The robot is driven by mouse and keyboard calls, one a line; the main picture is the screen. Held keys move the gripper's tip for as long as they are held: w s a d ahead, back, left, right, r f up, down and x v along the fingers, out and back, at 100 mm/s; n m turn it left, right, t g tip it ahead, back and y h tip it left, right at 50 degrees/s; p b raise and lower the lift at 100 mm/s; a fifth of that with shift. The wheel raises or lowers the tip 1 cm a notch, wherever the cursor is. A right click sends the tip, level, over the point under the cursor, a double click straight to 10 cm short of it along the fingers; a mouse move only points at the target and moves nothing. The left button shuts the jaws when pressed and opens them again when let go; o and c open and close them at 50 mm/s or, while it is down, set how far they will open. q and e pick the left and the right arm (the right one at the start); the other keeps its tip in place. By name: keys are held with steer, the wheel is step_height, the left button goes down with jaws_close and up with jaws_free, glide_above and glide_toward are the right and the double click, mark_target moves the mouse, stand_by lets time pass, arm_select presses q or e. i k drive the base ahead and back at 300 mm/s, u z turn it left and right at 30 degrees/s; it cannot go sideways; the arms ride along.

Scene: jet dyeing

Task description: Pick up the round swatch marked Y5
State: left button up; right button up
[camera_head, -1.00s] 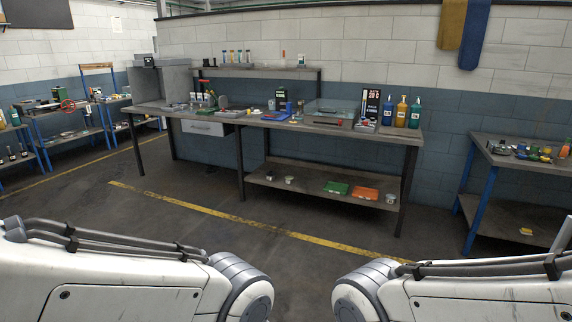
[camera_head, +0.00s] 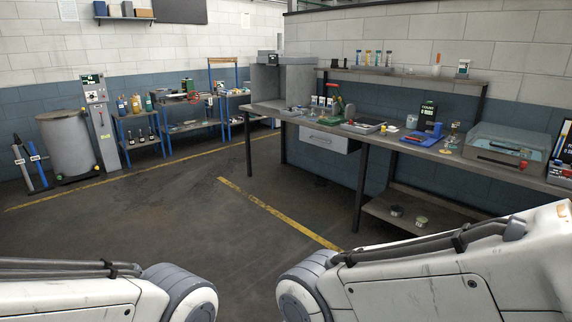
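I cannot make out a round swatch marked Y5; items on the benches are too small to read. The long workbench (camera_head: 352,133) runs along the right side and carries small tools and devices. A small yellow round item (camera_head: 445,151) lies on its top, with no readable mark. Parts of my two arms show at the bottom left and bottom right. Neither of my grippers is in view.
A grey drum (camera_head: 68,146) and a control post (camera_head: 101,125) stand at the far left. Blue-legged side tables (camera_head: 190,128) stand at the back. Yellow lines (camera_head: 262,204) mark the floor. The floor in the middle is clear.

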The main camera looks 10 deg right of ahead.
mark_target(453, 141)
steer(key=z, duration=0.1)
steer(key=i, duration=1.95)
steer(key=z, duration=1.05)
steer(key=i, duration=1.25)
steer(key=z, duration=2.5)
steer(key=i, duration=3.55)
steer(key=u, duration=0.8)
